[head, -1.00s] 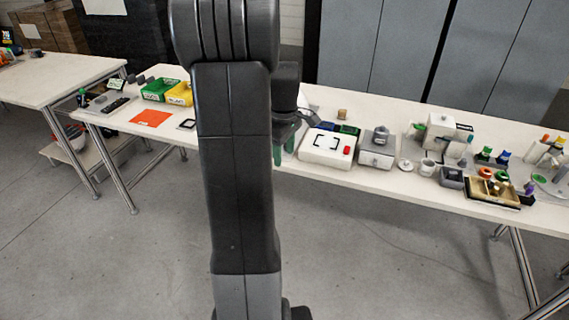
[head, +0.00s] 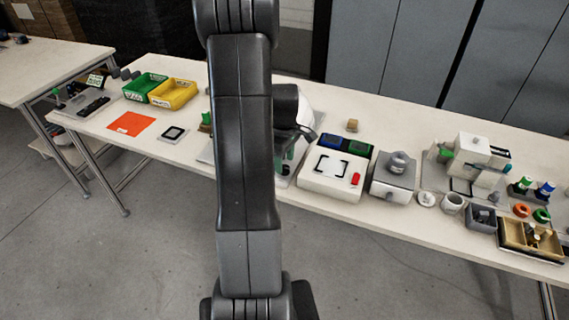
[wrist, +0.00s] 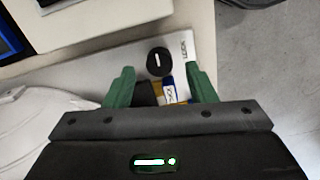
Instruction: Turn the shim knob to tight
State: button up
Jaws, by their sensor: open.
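The line runs roughly up and down the picture. Small lettering is on the plate right of the knob, too small to read surely. My gripper (wrist: 158,76) is open, its green fingers apart. The knob lies just beyond and between the fingertips, with no contact visible. A blue, white and yellow labelled piece shows between the fingers. In the head view my arm mostly hides the gripper (head: 287,160) and the knob.
A white helmet shell (wrist: 42,125) is close to the left finger in the wrist view. A white box with a red button (head: 328,184) and a grey box (head: 388,190) stand right of my arm. Bins (head: 172,93) stand at left. Open floor lies before the table.

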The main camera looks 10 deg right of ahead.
jog(key=shift+f, duration=1.1)
jog(key=c, duration=1)
